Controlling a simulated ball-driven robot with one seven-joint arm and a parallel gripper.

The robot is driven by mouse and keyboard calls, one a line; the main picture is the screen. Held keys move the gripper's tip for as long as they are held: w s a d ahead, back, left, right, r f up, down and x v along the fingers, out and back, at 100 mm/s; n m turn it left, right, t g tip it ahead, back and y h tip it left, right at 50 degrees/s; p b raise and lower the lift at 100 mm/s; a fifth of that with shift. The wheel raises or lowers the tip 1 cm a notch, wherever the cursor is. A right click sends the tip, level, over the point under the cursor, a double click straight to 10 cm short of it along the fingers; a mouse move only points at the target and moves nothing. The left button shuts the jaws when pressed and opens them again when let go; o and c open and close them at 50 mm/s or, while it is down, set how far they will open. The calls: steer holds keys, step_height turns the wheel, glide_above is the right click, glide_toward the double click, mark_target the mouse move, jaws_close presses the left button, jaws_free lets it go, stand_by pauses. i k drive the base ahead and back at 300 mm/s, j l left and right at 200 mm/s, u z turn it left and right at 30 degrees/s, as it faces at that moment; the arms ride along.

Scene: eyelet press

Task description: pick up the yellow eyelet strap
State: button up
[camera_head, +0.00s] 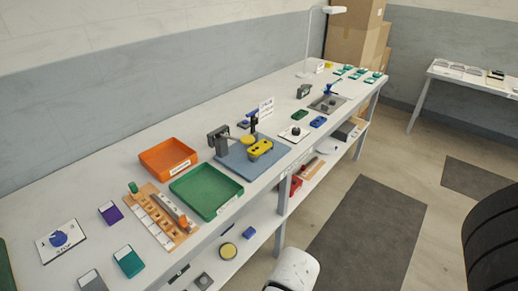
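What looks like the yellow eyelet strap (260,149), a rounded yellow piece with dark spots, lies at the front of the blue mat (235,163) on the long table. A dark grey press-like block (218,140) with a round yellow part (248,140) stands just behind it to the left. My gripper is not in view; nothing in the picture shows at the strap. A white rounded part of mine shows at the bottom edge.
An orange tray (168,158) and a green tray (207,190) stand left of the mat. A wooden rack (160,217) lies farther left. A small white sign (266,107) stands behind the mat. Floor in front of the table is clear around a dark floor mat (365,235).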

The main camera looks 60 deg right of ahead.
mark_target(260, 147)
steer(key=l, duration=2.95)
